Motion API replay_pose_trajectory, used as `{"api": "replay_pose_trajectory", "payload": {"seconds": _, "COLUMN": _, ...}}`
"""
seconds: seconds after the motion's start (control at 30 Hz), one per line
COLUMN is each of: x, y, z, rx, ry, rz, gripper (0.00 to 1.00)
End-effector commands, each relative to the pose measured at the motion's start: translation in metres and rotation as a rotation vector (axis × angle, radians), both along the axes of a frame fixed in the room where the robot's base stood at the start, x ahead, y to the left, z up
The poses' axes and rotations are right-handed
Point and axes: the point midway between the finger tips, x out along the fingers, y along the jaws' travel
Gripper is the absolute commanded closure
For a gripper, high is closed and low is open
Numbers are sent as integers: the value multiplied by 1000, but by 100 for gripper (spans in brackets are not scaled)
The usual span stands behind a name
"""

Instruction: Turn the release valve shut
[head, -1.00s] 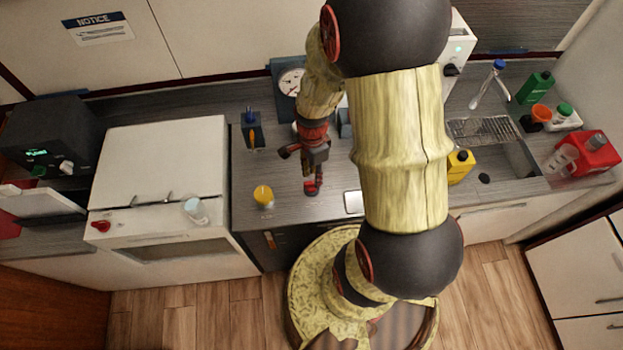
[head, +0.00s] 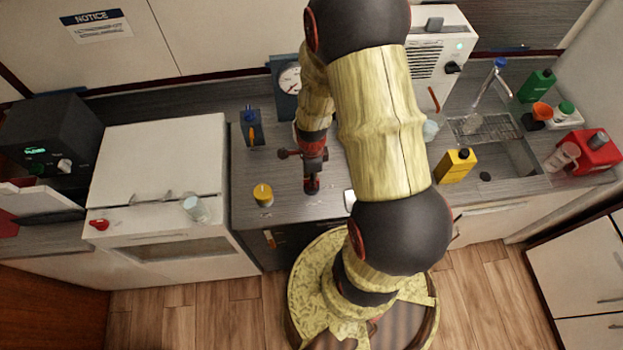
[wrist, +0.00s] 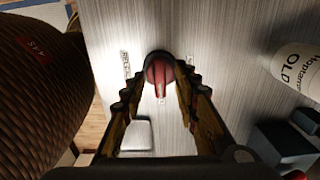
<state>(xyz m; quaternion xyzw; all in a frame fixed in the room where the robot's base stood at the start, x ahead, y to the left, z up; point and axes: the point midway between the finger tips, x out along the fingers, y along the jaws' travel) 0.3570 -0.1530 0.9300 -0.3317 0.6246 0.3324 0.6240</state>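The release valve shows in the wrist view as a red handle (wrist: 160,78) on a dark round body, with small printed labels on the counter beside it. In the head view a red and dark piece (head: 311,187) at the counter's front, just below my gripper, appears to be this valve. My gripper (wrist: 160,88) is open and empty, with one toothed finger on each side of the red handle. The handle lies between the fingertips and a little beyond them. I cannot tell whether either finger touches it. My gripper (head: 308,160) is partly hidden by its own links in the head view.
A yellow-topped jar (head: 263,195) stands left of the valve. A blue block with a yellow lever (head: 251,128) and a gauge (head: 289,79) are farther back. A white labelled bottle (wrist: 298,66) is at right in the wrist view. A yellow can (head: 457,166) stands near the sink.

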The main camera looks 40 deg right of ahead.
Motion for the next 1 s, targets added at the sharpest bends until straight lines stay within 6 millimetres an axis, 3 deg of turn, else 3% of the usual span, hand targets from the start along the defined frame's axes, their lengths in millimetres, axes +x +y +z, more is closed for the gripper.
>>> {"api": "replay_pose_trajectory", "payload": {"seconds": 0.3, "x": 0, "y": 0, "z": -3, "rx": -1, "ry": -2, "rz": 0, "gripper": 70}}
{"api": "replay_pose_trajectory", "payload": {"seconds": 0.83, "x": 0, "y": 0, "z": -3, "rx": -1, "ry": -1, "rz": 1, "gripper": 99}}
{"api": "replay_pose_trajectory", "payload": {"seconds": 1.0, "x": 0, "y": 0, "z": -3, "rx": -1, "ry": -1, "rz": 0, "gripper": 100}}
